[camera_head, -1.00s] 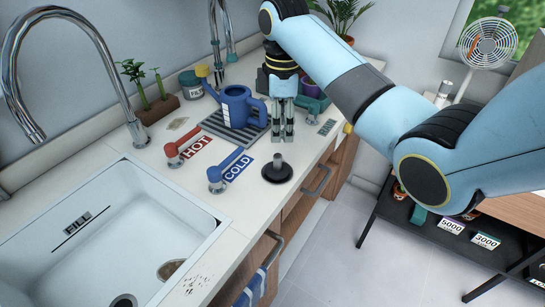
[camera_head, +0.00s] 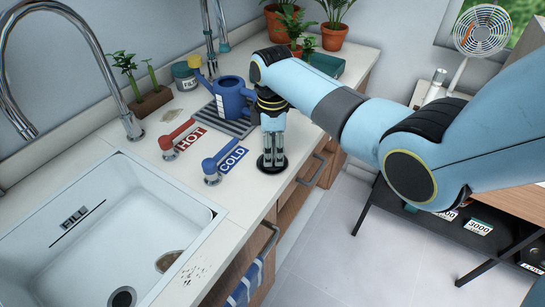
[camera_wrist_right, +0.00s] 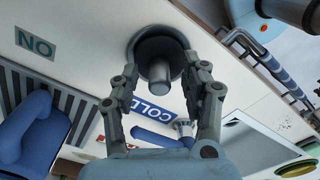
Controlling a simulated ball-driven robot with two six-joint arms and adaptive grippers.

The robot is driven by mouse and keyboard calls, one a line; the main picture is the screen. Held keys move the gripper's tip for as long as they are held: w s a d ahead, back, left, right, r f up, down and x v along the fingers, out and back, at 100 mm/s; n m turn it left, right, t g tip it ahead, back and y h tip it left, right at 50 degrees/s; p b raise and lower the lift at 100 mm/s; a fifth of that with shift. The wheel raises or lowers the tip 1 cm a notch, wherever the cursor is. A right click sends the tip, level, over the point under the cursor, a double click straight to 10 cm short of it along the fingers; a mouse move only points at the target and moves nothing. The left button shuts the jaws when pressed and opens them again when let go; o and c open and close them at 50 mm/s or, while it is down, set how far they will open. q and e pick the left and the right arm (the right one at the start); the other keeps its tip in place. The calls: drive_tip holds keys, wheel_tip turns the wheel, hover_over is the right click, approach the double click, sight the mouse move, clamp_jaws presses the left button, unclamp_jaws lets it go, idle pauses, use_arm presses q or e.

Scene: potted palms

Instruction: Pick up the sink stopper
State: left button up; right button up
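The sink stopper (camera_head: 272,171) is a dark round disc with a grey knob on the white counter, right of the COLD label. My right gripper (camera_head: 273,160) points down directly over it. In the right wrist view the stopper's knob (camera_wrist_right: 160,74) stands between the two spread fingers of my right gripper (camera_wrist_right: 163,70). Gaps show on both sides of the knob, so the gripper is open. In the head view the fingers hide most of the stopper. My left gripper is not in view.
A blue watering can (camera_head: 232,98) stands on a grey ribbed mat behind the gripper. The red HOT lever (camera_head: 178,137) and blue COLD lever (camera_head: 220,165) are to the left, beyond them the white sink (camera_head: 100,235). The counter's front edge is close to the stopper.

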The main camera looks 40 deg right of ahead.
clamp_jaws()
